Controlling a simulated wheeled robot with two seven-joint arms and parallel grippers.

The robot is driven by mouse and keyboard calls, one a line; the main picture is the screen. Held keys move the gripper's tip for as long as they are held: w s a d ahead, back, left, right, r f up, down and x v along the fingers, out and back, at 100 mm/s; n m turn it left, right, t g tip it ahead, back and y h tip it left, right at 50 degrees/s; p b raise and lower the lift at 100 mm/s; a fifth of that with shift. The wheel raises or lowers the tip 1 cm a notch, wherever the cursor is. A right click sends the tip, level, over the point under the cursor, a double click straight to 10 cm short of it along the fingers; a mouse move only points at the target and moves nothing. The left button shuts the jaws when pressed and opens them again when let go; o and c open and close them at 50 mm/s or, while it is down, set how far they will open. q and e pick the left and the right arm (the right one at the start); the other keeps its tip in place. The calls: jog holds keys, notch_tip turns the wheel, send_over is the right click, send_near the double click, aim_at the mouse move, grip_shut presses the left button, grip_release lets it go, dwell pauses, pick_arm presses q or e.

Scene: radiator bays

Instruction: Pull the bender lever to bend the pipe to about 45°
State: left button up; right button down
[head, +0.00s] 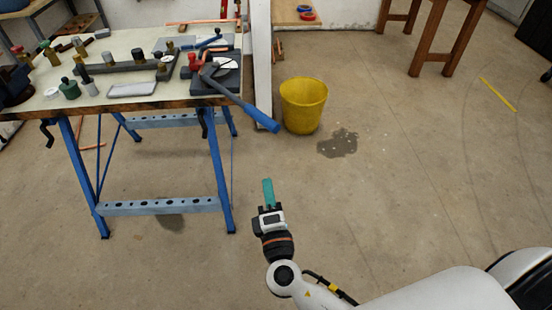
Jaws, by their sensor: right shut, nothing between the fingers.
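The pipe bender (214,72) sits on the right end of the workbench. Its lever (240,104) has a grey shaft and a blue grip that sticks out past the bench's front right corner, sloping down to the right. The pipe and its bend angle are too small to make out at the bender. My right gripper (268,190), with teal fingers, is shut and empty. It is over open floor in front of the bench, below the lever's grip in the picture and apart from it. My left gripper is not in view.
The workbench (130,101) has blue folding legs and holds several fittings and tools. A yellow bucket (303,106) stands on the floor right of the lever, beside a dark wet patch (338,143). A wooden table (431,40) stands at the back right. The floor between is clear.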

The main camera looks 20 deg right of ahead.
jog(key=d+p+x, duration=0.1)
jog(key=x, duration=0.3)
jog(key=p+x, duration=0.2)
jog(key=x, duration=0.2)
jog(key=d+p+x, duration=0.1)
jog(key=p+x, duration=0.1)
jog(key=x, duration=0.2)
jog(key=shift+w+d+r, duration=0.1)
jog(key=shift+d+r, duration=0.1)
jog(key=shift+d, duration=0.25)
jog(key=w+d+n+y+b, duration=0.1)
jog(key=d+n+y+b, duration=0.1)
jog(key=d, duration=0.5)
jog(key=y+b, duration=0.1)
jog(key=b, duration=0.1)
jog(key=shift+w+d+r+y+b, duration=0.2)
jog(key=shift+w+d+y+b, duration=0.1)
jog(key=shift+d+y, duration=0.1)
jog(key=shift+d, duration=0.1)
